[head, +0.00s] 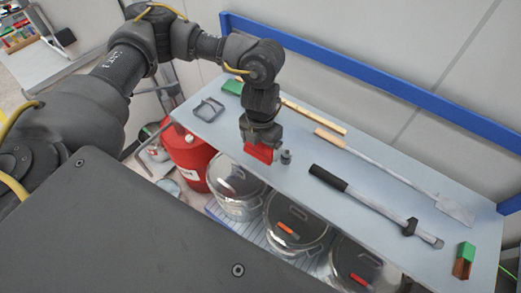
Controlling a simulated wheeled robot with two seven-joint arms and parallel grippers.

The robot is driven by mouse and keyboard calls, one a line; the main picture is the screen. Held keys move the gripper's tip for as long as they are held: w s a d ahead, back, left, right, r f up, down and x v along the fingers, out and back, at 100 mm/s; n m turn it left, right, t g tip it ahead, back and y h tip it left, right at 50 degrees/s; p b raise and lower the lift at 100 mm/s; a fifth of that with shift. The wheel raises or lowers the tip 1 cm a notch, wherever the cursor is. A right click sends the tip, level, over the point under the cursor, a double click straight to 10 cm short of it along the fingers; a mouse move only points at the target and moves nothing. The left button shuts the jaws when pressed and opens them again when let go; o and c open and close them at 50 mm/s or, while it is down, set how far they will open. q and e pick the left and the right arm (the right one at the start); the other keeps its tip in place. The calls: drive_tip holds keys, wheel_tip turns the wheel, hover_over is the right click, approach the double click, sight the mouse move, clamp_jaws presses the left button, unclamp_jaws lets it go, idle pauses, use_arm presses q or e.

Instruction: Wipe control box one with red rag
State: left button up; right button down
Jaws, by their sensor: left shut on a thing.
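My left gripper (259,143) is shut on the red rag (259,153), a small red piece showing below the fingers. It is over the front part of the grey shelf (320,197), just left of a small dark metal cylinder. I cannot tell whether the rag touches the shelf. I cannot make out a control box in this view. My right gripper is not in view.
The shelf also holds a grey metal frame (209,109), a long-handled scraper (390,175), a black-handled tool (375,205), the dark cylinder (286,157) and a green-and-brown block (464,260). Lidded pots (297,226) and a red canister (188,155) stand below. A blue rail (370,75) runs behind.

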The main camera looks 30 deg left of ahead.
sight(260, 150)
use_arm(q)
drive_tip(key=f+b, duration=0.3)
drive_tip(key=shift+w+a+f, duration=0.2)
drive_tip(key=shift+w+f, duration=0.1)
drive_tip(key=shift+w, duration=0.1)
drive_tip(key=shift+f, duration=0.15)
drive_tip(key=o, duration=0.6)
